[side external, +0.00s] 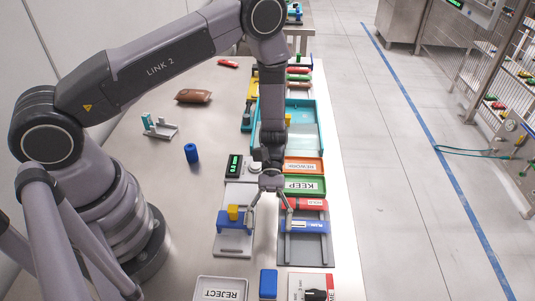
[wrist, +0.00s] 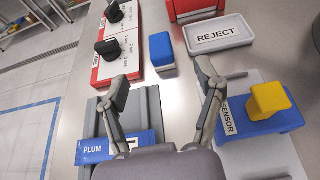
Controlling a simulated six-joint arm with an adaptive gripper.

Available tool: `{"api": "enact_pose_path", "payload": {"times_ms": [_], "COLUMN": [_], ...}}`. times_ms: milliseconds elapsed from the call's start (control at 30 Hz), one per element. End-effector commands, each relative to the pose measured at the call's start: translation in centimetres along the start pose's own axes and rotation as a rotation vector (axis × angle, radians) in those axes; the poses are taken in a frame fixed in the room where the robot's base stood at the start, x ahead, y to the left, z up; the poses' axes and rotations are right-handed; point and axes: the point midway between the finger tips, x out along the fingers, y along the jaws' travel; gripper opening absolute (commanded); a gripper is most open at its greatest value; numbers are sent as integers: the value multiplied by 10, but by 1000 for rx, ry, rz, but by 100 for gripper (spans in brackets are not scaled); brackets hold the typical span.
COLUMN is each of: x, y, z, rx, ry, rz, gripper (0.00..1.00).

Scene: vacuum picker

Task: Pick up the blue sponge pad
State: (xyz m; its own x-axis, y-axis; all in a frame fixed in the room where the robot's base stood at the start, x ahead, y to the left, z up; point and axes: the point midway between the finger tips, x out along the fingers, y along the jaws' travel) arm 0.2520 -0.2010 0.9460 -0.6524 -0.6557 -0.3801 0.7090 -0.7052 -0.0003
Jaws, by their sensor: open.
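The blue sponge pad (wrist: 161,47) is a small blue block with a paler edge. It lies on the bare metal table, ahead of the fingertips in the wrist view. In the side view, the same pad (side external: 268,284) is at the bottom edge, partly cut off. My gripper (side external: 270,212) is open and empty, above the table between two fixtures. It is farther up the picture than the pad and apart from it. In the wrist view, the two fingers of my gripper (wrist: 163,84) are spread wide with bare table between them.
A blue block labelled SENSOR (wrist: 265,122) with a yellow piece stands right of my gripper in the wrist view. A blue PLUM block (wrist: 118,147) on a grey tray is left. A REJECT tray (wrist: 219,35) and a knobbed panel (wrist: 135,52) flank the pad.

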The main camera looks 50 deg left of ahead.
Motion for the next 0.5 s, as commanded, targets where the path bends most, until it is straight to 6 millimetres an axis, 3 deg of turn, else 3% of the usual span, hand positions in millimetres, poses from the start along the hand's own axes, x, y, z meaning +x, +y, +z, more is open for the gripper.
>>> {"api": "enact_pose_path", "payload": {"times_ms": [233, 500], "x": [51, 75], "y": [-1, -1], "z": [0, -2], "rx": [-1, 1], "ry": [1, 2], "rz": [-7, -5], "gripper": [67, 67]}}
